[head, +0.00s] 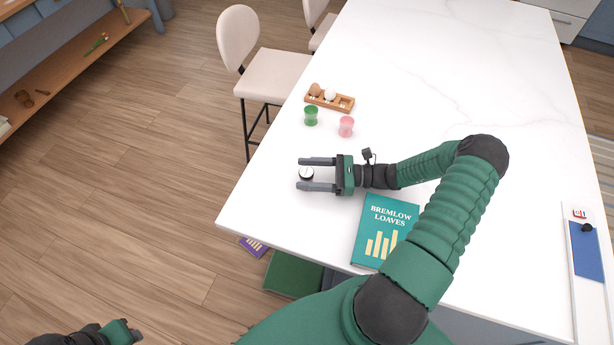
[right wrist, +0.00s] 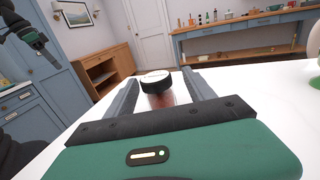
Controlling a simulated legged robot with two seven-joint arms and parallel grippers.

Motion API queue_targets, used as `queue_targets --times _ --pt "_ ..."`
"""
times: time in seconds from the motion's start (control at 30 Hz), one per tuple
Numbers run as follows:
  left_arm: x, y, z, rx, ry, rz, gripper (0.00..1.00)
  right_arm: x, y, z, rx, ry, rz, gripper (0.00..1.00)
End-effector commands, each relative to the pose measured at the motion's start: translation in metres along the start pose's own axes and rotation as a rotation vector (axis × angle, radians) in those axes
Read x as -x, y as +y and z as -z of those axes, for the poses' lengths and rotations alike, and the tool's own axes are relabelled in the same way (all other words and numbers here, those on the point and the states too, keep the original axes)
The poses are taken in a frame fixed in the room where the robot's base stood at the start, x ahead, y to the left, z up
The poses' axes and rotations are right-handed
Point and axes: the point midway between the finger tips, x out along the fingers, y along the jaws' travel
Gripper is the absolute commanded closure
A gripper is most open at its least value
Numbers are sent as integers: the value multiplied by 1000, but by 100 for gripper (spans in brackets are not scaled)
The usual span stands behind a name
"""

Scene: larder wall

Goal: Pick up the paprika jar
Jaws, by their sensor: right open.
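The paprika jar (head: 306,173) stands near the left edge of the white counter, its round white lid with a dark rim seen from above. In the right wrist view the jar (right wrist: 160,101) shows a reddish body below the lid. My right gripper (head: 301,174) is open, with one finger on each side of the jar. The right wrist view shows the open fingers (right wrist: 160,90) around it; I cannot tell whether either touches it. My left gripper (head: 128,333) is low at the left, off the counter, and its jaws are unclear.
A teal book (head: 372,240) lies beside my right forearm. A green cup (head: 311,116), a pink cup (head: 346,127) and a wooden holder (head: 343,103) with egg-like things stand farther back. A white-and-blue board (head: 584,250) is at the right. The counter's far middle is clear.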

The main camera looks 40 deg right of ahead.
Motion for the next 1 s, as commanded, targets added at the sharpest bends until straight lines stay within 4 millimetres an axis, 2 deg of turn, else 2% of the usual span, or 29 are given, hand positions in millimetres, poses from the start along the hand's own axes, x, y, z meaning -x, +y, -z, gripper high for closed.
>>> queue_targets --times 0.07,0.5,0.83,1.0 --pt "0 0 0 0 0 0 64 0 0 0 0 0 0 41" --pt "0 0 0 0 0 0 64 0 0 0 1 1 0 99" --pt "0 0 0 0 0 0 64 0 0 -2 1 0 0 100" --pt "-2 0 0 0 0 0 64 0 1 -15 3 2 -1 100"
